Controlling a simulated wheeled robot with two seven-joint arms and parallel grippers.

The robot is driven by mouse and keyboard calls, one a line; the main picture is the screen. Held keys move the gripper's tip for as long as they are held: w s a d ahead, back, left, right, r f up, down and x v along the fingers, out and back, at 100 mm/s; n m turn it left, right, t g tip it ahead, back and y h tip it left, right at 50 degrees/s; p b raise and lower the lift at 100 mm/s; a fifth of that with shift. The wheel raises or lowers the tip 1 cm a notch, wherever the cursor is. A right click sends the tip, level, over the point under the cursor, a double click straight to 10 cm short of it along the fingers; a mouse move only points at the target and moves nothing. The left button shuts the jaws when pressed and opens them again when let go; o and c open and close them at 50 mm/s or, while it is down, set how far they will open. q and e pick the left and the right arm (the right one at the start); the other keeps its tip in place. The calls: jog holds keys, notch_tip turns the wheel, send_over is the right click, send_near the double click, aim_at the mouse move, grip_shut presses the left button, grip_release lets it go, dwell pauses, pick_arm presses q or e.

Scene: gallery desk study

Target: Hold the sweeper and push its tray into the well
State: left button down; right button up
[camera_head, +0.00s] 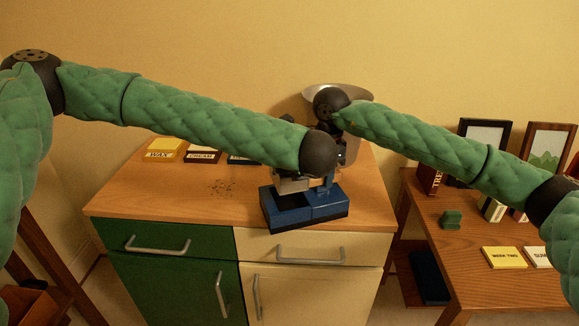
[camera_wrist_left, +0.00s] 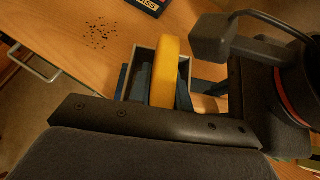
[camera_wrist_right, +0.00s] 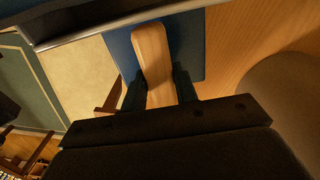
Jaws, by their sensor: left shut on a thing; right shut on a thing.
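The sweeper (camera_head: 318,208) is a blue box with a dark base, upright on the front right of the cabinet top. My left gripper (camera_wrist_left: 163,85) is shut on a yellow grip (camera_wrist_left: 168,62) that stands within a grey-rimmed tray (camera_wrist_left: 146,58). In the head view the grey tray shows at the left part of the sweeper, partly above the blue body. My right gripper (camera_wrist_right: 158,88) is shut on a pale wooden handle (camera_wrist_right: 152,48) over the blue body. My wrists hide most of both grips in the head view. How deep the tray sits in the well cannot be told.
Dark crumbs (camera_head: 222,187) lie on the wooden top left of the sweeper. Cards (camera_head: 162,152) line its back edge. A metal pan (camera_head: 352,92) stands behind my wrists. A side table (camera_head: 480,270) at right holds frames and cards. The front left of the top is clear.

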dwell(0.3)
pick_arm(q)
jog(key=shift+f, duration=2)
jog(key=shift+w, duration=0.15)
send_over(288, 207)
jog(key=shift+f, duration=2.5)
dwell(1.0)
jog(key=c, duration=1.2)
grip_release()
